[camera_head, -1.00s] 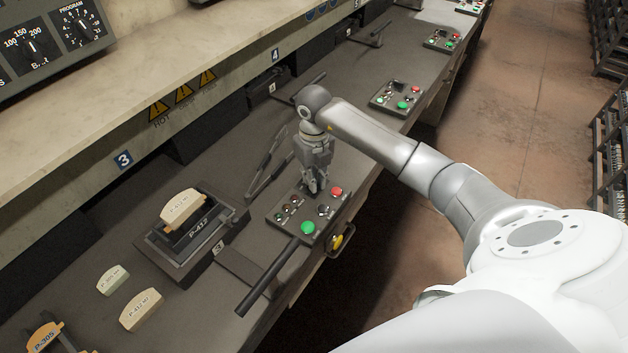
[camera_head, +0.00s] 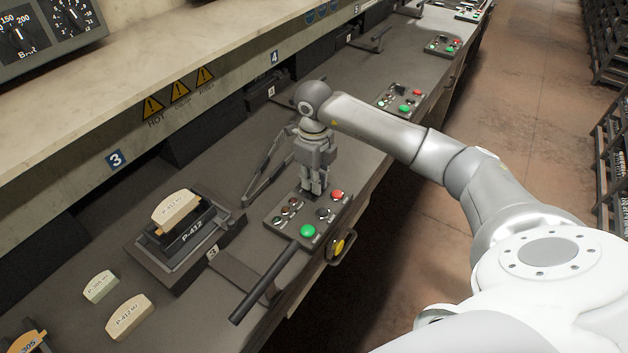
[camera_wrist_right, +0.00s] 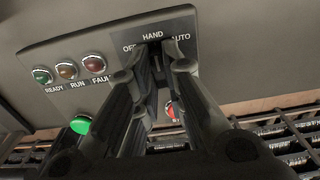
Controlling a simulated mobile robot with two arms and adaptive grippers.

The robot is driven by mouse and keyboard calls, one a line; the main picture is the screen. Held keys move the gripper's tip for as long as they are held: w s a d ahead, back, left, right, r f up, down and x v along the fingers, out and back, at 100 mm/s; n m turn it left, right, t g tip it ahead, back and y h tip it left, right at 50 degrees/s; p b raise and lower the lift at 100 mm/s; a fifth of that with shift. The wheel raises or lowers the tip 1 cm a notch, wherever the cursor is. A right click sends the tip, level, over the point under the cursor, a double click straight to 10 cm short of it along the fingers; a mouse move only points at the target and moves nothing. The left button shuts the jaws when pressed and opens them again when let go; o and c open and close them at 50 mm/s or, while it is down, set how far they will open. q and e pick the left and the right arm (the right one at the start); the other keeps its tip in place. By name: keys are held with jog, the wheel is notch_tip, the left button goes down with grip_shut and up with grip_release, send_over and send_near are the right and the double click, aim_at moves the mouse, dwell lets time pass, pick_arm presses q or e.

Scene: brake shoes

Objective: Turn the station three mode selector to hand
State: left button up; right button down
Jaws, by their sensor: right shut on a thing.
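The station three control panel (camera_head: 290,228) is the dark box beside the fixture marked 3. My right gripper (camera_head: 315,192) points down at its far edge. In the right wrist view, my right gripper (camera_wrist_right: 155,62) is shut on the mode selector, between the OFF, HAND and AUTO labels (camera_wrist_right: 152,36). The fingers cover most of the selector, so I cannot tell where its pointer stands. The green button (camera_head: 307,230) and red button (camera_head: 337,195) are on the same panel, clear of the fingers in the head view. My left gripper is not in view.
A long lever (camera_head: 265,284) sticks out left of the panel. A yellow knob (camera_head: 337,246) is on the bench front. Two loose pads (camera_head: 129,317) (camera_head: 100,286) lie in front.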

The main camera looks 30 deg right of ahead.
jog(key=shift+w, duration=0.1)
jog(key=c, duration=1.5)
grip_release()
jog(key=shift+r, duration=0.1)
notch_tip(320, 180, up, 12)
jog(key=shift+f, duration=0.1)
